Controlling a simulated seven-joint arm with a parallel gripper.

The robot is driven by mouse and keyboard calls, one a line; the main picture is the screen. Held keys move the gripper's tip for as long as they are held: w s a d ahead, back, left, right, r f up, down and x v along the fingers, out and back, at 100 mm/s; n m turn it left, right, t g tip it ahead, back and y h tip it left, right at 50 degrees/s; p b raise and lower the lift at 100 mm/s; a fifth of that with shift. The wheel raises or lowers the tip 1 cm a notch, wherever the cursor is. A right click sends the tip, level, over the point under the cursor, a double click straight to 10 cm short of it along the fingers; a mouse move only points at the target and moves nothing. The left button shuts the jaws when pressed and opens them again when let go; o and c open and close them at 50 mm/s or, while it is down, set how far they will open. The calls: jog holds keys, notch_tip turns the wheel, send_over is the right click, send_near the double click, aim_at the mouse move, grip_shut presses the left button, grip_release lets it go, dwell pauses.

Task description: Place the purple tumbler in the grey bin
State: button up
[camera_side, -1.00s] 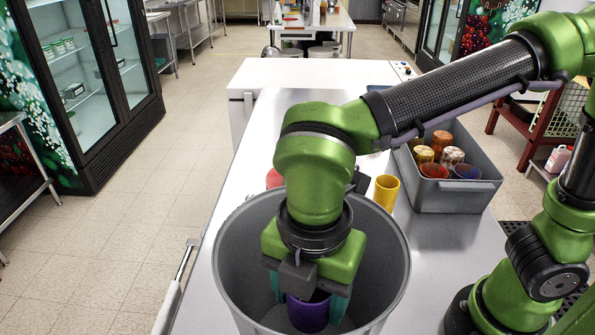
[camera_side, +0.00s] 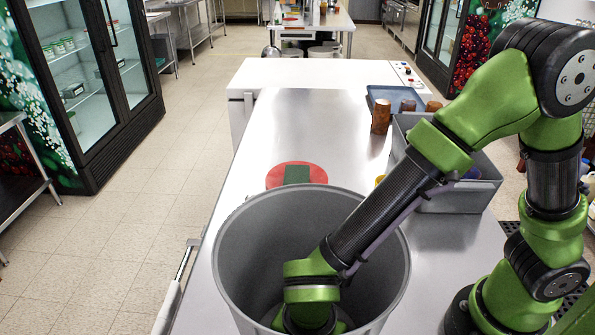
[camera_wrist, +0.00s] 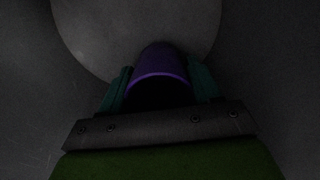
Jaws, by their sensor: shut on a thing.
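The grey bin (camera_side: 236,262) is a large round tub on the near part of the steel counter. My gripper (camera_side: 309,318) is deep inside it, and its fingers are hidden in the side view. In the wrist view my gripper (camera_wrist: 160,88) is shut on the purple tumbler (camera_wrist: 160,60), with a teal finger on each side. The tumbler is in front of the bin's pale round floor (camera_wrist: 95,30). I cannot tell whether it touches the floor. The tumbler is hidden in the side view.
A grey rectangular crate (camera_side: 465,200) stands right of the bin, partly behind my arm. Beyond it are a blue tray (camera_side: 385,92) and brown patterned cups (camera_side: 381,116). The counter's left side is clear.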

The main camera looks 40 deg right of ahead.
jog(key=shift+f, duration=0.45)
jog(key=o, duration=1.1)
jog(key=shift+f, duration=0.1)
jog(key=shift+o, duration=0.2)
notch_tip(320, 180, up, 12)
jog(key=shift+r, duration=0.2)
